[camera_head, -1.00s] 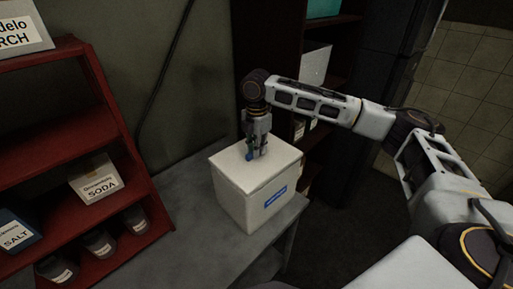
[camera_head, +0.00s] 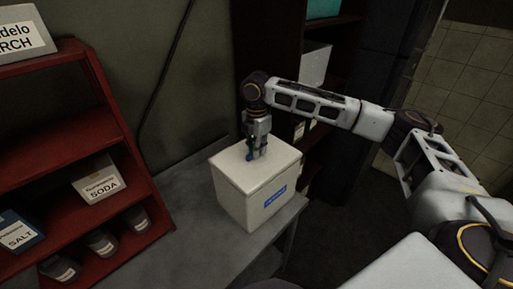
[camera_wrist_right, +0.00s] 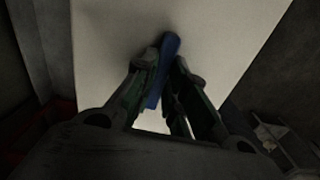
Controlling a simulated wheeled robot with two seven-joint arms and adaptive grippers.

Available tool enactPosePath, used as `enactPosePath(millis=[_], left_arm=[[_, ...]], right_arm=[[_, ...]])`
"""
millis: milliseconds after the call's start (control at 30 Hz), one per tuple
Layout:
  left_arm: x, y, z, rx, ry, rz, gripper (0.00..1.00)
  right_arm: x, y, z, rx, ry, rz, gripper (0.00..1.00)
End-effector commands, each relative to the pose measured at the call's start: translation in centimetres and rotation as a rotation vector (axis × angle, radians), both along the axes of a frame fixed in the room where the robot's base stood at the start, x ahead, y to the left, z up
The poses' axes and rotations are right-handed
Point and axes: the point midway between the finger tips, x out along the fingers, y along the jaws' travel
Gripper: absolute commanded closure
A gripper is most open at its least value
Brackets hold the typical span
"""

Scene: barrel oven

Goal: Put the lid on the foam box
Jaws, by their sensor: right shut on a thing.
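The white foam box (camera_head: 252,205) stands on the grey table and has a blue label on its front. The white lid (camera_head: 276,166) lies flat on top of the box, with no clear gap between them in the head view. My right gripper (camera_head: 256,155) points down at the lid and is shut on its blue handle (camera_wrist_right: 164,70). The lid fills the middle of the right wrist view (camera_wrist_right: 215,40), and the right gripper (camera_wrist_right: 163,72) has its fingers on either side of the handle. My left gripper is not in view.
The grey table (camera_head: 190,250) has free room left of the box. A red shelf (camera_head: 130,165) at the left holds a SODA box (camera_head: 98,184), a SALT box (camera_head: 18,235) and several jars. A wall stands behind, and a dark bookcase (camera_head: 325,110) stands at the back right.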

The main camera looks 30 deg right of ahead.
Motion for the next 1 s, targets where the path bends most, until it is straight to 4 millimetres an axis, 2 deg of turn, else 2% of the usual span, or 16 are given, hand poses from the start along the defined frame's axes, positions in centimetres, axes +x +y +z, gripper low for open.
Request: enactPosePath(millis=[667, 700, 800, 867, 1000], left_arm=[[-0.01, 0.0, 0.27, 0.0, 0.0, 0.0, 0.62], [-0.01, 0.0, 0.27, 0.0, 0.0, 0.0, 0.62], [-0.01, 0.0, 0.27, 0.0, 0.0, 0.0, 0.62], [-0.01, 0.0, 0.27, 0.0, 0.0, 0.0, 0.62], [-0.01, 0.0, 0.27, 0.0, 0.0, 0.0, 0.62]], right_arm=[[0.01, 0.0, 0.01, 0.0, -0.001, 0.0, 1.0], [0.01, 0.0, 0.01, 0.0, -0.001, 0.0, 0.82], [0.01, 0.0, 0.01, 0.0, -0.001, 0.0, 0.7], [0.01, 0.0, 0.01, 0.0, 0.0, 0.0, 0.62], [0.01, -0.01, 0.01, 0.0, 0.0, 0.0, 0.61]])
